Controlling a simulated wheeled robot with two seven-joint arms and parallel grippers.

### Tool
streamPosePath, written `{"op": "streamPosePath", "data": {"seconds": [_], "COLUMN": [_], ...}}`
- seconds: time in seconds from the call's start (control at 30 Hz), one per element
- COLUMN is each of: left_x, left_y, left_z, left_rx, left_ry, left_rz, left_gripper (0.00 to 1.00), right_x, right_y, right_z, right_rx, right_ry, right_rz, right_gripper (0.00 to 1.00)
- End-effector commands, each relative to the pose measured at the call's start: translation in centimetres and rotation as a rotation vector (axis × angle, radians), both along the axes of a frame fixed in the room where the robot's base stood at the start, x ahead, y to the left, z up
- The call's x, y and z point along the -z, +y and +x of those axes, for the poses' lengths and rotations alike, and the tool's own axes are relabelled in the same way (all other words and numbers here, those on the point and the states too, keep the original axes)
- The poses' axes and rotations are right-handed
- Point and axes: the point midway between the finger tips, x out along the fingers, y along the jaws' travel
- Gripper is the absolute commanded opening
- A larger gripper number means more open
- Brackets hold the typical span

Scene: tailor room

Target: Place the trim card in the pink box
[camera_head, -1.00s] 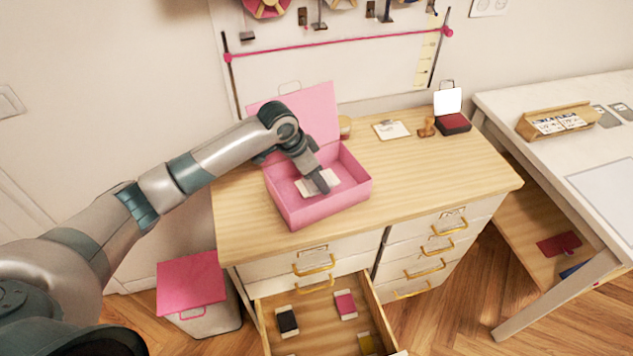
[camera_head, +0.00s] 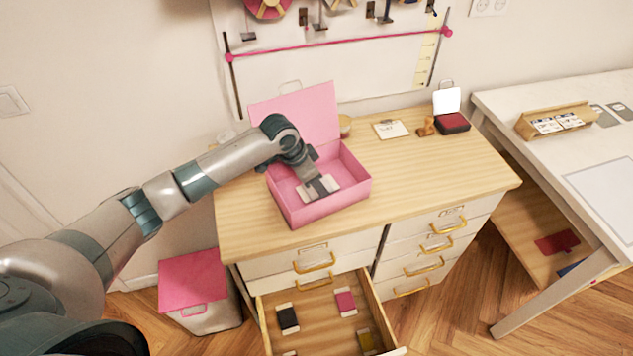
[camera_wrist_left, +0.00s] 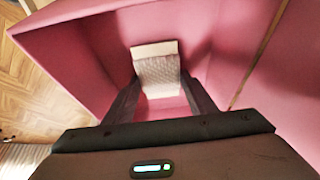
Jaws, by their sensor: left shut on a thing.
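The pink box (camera_head: 345,202) stands open on the wooden dresser top, its lid (camera_head: 300,115) tilted up at the back. My left gripper (camera_head: 318,187) reaches down inside the box and is shut on the trim card (camera_head: 333,183), a white card with a grey patterned band around its middle. In the left wrist view the trim card (camera_wrist_left: 157,70) lies between the two fingers, low over the pink floor of the box. I cannot tell whether it touches the floor. My right gripper is not in view.
An open drawer (camera_head: 320,318) below holds several other trim cards. A clipboard (camera_head: 391,129), a wooden stamp (camera_head: 426,127) and an ink pad (camera_head: 452,123) lie at the back right of the dresser. A white table (camera_head: 560,150) stands at right. The dresser's right part is clear.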

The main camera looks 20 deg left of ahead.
Motion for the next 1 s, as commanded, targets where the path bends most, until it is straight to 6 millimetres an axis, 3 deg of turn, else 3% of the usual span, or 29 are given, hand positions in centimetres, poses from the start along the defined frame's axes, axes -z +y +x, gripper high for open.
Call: {"op": "streamPosePath", "data": {"seconds": [0.07, 0.1, 0.17, 0.73, 1.0], "left_x": [1.0, 1.1, 1.2, 1.3, -1.0], "left_y": [0.1, 0.1, 0.1, 0.0, 0.3], "left_z": [-0.5, -0.5, -0.6, -0.8, -1.0], "left_rx": [0.0, 0.0, 0.0, 0.004, 0.003], "left_ry": [0.014, 0.015, 0.017, 0.023, 0.018], "left_rz": [0.007, 0.007, 0.008, 0.009, 0.006], "left_gripper": [0.29, 0.56, 0.69, 0.69, 0.69], "right_x": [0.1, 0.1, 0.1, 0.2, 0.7], "right_y": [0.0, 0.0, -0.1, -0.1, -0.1], "right_z": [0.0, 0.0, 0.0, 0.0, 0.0], "right_rx": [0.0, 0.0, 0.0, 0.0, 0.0], "right_ry": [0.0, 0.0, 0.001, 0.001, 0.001], "right_rz": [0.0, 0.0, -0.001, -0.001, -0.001], "right_gripper": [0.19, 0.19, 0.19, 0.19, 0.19]}}
